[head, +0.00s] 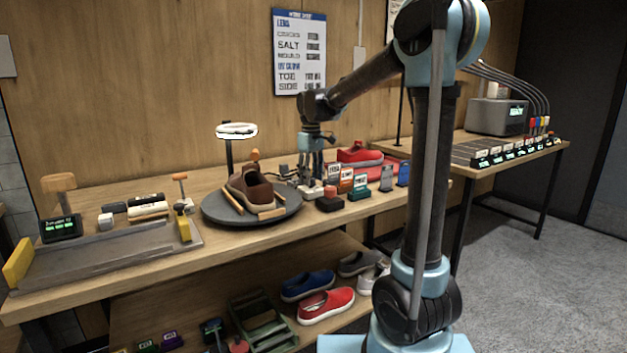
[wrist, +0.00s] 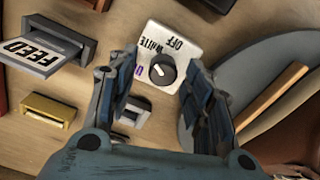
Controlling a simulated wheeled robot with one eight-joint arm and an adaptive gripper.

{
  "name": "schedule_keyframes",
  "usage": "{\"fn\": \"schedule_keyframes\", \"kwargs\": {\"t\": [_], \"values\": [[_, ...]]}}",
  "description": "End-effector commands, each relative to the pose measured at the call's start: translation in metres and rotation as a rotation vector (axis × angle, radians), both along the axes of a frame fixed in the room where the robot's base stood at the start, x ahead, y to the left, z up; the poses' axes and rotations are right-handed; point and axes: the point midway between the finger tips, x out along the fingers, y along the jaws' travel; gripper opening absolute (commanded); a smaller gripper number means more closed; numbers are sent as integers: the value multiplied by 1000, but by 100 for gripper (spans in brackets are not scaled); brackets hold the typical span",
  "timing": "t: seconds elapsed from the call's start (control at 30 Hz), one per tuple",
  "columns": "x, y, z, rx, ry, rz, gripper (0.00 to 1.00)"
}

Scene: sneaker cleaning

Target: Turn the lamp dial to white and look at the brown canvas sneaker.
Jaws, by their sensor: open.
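The lamp dial is a black knob (wrist: 162,70) on a white plate (wrist: 180,42) marked OFF, WHITE and a purple U-like mark. I cannot clearly tell which mark the knob points to. My gripper (head: 312,177) is above the dial, pointing down. In the wrist view its open fingers (wrist: 161,75) stand on either side of the knob, with a gap around it. The brown canvas sneaker (head: 250,188) sits on a round grey turntable (head: 220,211), left of my gripper in the head view. The white ring lamp (head: 237,130) stands behind the sneaker.
In the wrist view, a FEED card holder (wrist: 45,52) is left of the knob and the turntable edge (wrist: 195,115) is close on the right.

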Motion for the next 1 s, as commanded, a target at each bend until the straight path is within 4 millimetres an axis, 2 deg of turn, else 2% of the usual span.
{"fn": "schedule_keyframes", "kwargs": {"t": [0.4, 0.53, 0.7, 1.0], "values": [[2, -1, 73, 0, 0, -1, 46], [3, -1, 92, 0, 0, -1, 46], [3, -1, 106, 0, 0, -1, 46], [3, -1, 110, 0, 0, -1, 46]]}}
